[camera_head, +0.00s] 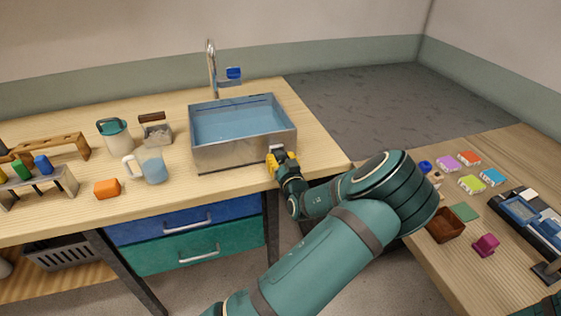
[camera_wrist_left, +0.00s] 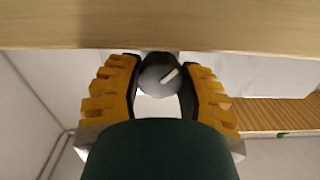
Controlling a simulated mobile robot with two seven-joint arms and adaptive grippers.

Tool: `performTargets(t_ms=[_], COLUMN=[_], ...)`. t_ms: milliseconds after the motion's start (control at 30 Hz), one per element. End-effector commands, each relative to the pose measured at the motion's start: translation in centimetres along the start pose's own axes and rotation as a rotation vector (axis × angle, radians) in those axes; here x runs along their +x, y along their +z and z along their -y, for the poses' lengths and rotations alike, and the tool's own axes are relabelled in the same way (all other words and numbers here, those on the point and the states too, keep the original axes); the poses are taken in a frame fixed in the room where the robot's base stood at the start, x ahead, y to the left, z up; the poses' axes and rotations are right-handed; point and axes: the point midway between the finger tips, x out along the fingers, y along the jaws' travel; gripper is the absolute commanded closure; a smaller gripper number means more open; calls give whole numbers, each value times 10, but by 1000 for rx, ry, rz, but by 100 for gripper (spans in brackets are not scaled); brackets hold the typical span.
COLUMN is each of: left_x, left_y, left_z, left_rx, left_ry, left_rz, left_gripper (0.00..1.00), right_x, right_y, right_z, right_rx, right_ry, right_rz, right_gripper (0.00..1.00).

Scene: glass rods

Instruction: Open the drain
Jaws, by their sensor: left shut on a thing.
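The metal sink (camera_head: 230,150) stands on the wooden counter and has water in its basin. My left gripper (camera_head: 277,157) is at the sink's front right corner. In the left wrist view, its yellow-and-black fingers (camera_wrist_left: 160,85) are closed around a round grey knob (camera_wrist_left: 157,78) with a slanted white mark on its face. The knob cannot be made out in the head view, where the gripper covers that spot. The drain opening itself is not visible. My right gripper is not in view.
A tap (camera_head: 211,68) with a blue part rises behind the sink. Left of it stand a pitcher (camera_head: 115,136), a glass mug (camera_head: 151,166) and an orange block (camera_head: 107,189). Drawers (camera_head: 185,220) lie below. A second table (camera_head: 410,260) at the right holds small coloured items.

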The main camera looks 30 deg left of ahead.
Motion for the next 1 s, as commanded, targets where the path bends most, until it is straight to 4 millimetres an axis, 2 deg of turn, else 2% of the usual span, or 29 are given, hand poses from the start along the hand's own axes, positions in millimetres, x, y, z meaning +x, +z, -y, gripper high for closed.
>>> performTargets(t_ms=[600,1000], left_x=[1,0], left_y=[-1,-1], left_z=[1,0], left_rx=[-541,-709], left_ry=[-3,-1], left_rz=[-1,-2], left_gripper=[97,97], right_x=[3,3], right_y=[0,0], right_z=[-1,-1], right_rx=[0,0], right_ry=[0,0], right_rz=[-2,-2], right_gripper=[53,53])
